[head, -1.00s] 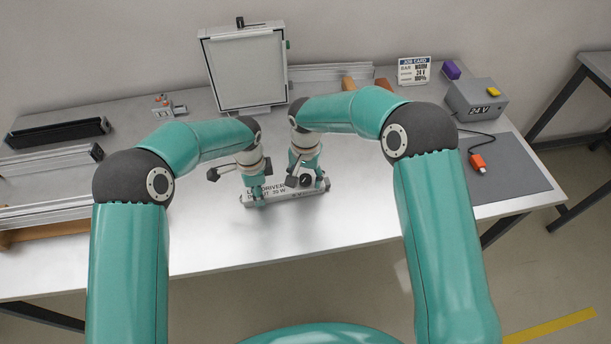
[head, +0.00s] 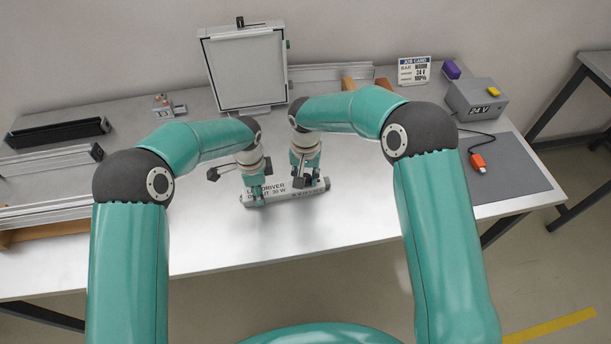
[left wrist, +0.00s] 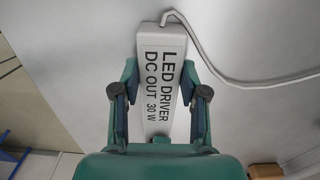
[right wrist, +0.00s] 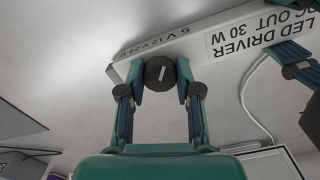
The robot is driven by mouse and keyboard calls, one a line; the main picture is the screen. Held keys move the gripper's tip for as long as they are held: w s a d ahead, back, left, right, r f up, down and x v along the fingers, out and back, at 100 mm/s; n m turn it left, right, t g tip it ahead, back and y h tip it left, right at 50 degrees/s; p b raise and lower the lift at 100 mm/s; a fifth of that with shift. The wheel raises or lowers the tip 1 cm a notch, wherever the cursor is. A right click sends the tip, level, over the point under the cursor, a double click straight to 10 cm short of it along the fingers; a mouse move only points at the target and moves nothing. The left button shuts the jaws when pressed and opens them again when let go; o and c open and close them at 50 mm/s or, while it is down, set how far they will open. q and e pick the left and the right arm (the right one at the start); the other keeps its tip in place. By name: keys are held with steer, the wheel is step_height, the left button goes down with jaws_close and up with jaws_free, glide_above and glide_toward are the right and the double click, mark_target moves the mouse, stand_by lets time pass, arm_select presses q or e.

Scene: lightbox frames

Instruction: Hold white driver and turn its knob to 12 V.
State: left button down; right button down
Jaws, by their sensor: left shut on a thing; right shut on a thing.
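The white LED driver (head: 287,194) lies on the table in the head view. It also shows in the left wrist view (left wrist: 160,60), with a white cable at one end. My left gripper (head: 257,194) is shut across the driver's sides near its left end. My right gripper (head: 306,181) is over the driver's right end. In the right wrist view its fingers hold the dark round knob (right wrist: 159,73), one on each side. A white mark on the knob points along the fingers. Printed voltages, including 12 V and 24 V, run beside it; which one the mark meets I cannot tell.
A framed lightbox panel (head: 248,72) stands at the back. A job card (head: 414,70) reading 24 V stands at the back right, near a grey supply box (head: 475,99) marked 24 V. An orange plug (head: 478,163) lies on a grey mat.

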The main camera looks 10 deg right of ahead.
steer(key=n, duration=0.6)
steer(key=shift+n, duration=0.3)
stand_by(0.4)
steer(key=c, duration=0.8)
jaws_free()
step_height(320, 180, up, 12)
